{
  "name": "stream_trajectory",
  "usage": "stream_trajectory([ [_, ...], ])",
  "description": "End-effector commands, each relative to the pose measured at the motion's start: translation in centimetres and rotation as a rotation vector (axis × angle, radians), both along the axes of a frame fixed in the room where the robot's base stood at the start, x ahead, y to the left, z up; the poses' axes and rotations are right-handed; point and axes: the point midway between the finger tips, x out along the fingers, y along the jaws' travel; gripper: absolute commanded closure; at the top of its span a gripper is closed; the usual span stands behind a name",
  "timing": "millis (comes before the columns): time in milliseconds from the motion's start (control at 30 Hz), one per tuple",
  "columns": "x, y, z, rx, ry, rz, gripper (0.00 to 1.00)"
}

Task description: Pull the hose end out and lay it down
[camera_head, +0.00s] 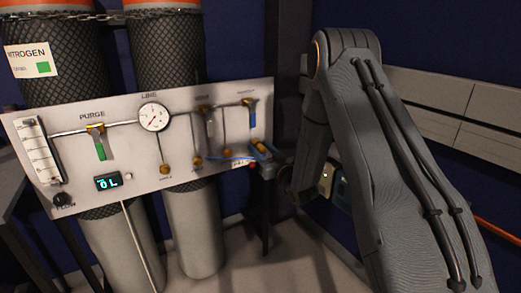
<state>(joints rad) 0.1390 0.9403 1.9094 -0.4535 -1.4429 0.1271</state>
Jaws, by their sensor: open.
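The gas panel (130,152) is a pale upright board in front of two cylinders. A thin blue hose (228,157) runs along its lower right part toward a brass fitting (258,147). My gripper (262,158) is at the panel's right end, close to this fitting and the hose. Its jaws are small and dark here, and I cannot tell whether they touch the hose. The hose end itself is hidden or too small to make out. My arm covers the area right of the panel.
Two netted cylinders (165,60) stand behind the panel, chained at the top. The panel carries a round gauge (154,117), a green-handled purge valve (98,141), a blue-handled valve (252,114) and a lit display (108,183). Pale floor (235,262) shows below.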

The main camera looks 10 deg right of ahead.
Motion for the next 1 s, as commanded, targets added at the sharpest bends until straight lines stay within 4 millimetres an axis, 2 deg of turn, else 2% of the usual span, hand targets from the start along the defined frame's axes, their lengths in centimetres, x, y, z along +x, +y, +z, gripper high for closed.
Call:
stream_trajectory([
  [533,0.00,-0.01,0.01,0.000,0.000,0.000,0.58],
  [800,0.00,-0.01,0.01,0.000,0.000,0.000,1.00],
  [833,0.00,-0.01,0.01,0.000,0.000,0.000,0.67],
  [1000,0.00,-0.01,0.01,0.000,0.000,0.000,0.39],
])
